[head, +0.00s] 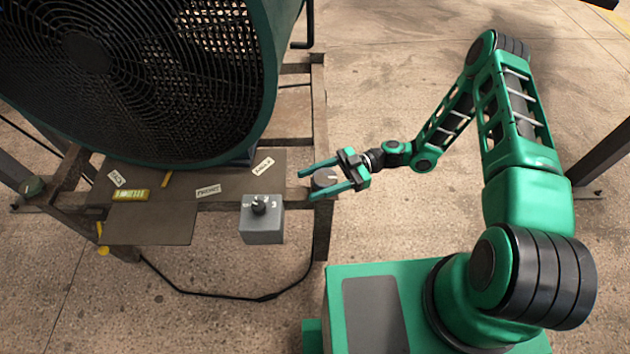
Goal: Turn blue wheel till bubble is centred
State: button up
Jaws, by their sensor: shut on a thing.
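My gripper (312,184) is at the right end of the frame under the fan. Its two green fingers lie on either side of a dark grey round wheel (326,177) with a pale mark on top, and are shut on it. A small yellow level (131,194) lies on the brown plate. Its bubble is too small to make out.
Paper labels (208,191) lie on the plate. A grey switch box (262,227) with a black knob sits at the front edge. A black cable (215,294) runs along the floor.

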aim_at(316, 172)
jog(key=shift+w+a+m+t, duration=0.1)
jog(key=shift+m+t, duration=0.2)
jog(key=shift+t, duration=0.2)
jog(key=m+t, duration=0.2)
jog(key=shift+w+a+t+y, duration=0.1)
jog(key=shift+w+t+y, duration=0.1)
jog(key=shift+t+y, duration=0.15)
jog(key=m+t, duration=0.1)
jog(key=t, duration=0.1)
jog(key=w+m+t, duration=0.1)
jog(key=m+t, duration=0.1)
jog(key=t, duration=0.1)
jog(key=shift+t, duration=0.35)
jog(key=m+t+h, duration=0.1)
jog(key=m+t, duration=0.1)
jog(key=t, duration=0.1)
jog(key=w+m+t+h, duration=0.1)
jog(key=m+t, duration=0.1)
jog(key=shift+w+d+t, duration=0.15)
jog(key=shift+d+t, duration=0.05)
jog(key=shift+t, duration=0.2)
jog(key=shift+w+d+m+t+h, duration=0.15)
jog(key=shift+w+m+t+h, duration=0.05)
jog(key=shift+m+t+h, duration=0.4)
jog(key=shift+w+d+m+t+h, duration=0.15)
jog(key=shift+m+t+h, duration=0.2)
jog(key=shift+m+t, duration=0.3)
jog(key=shift+w+r+m+t+h, duration=0.1)
jog(key=shift+m+t+h, duration=0.15)
jog(key=shift+t+h, duration=0.1)
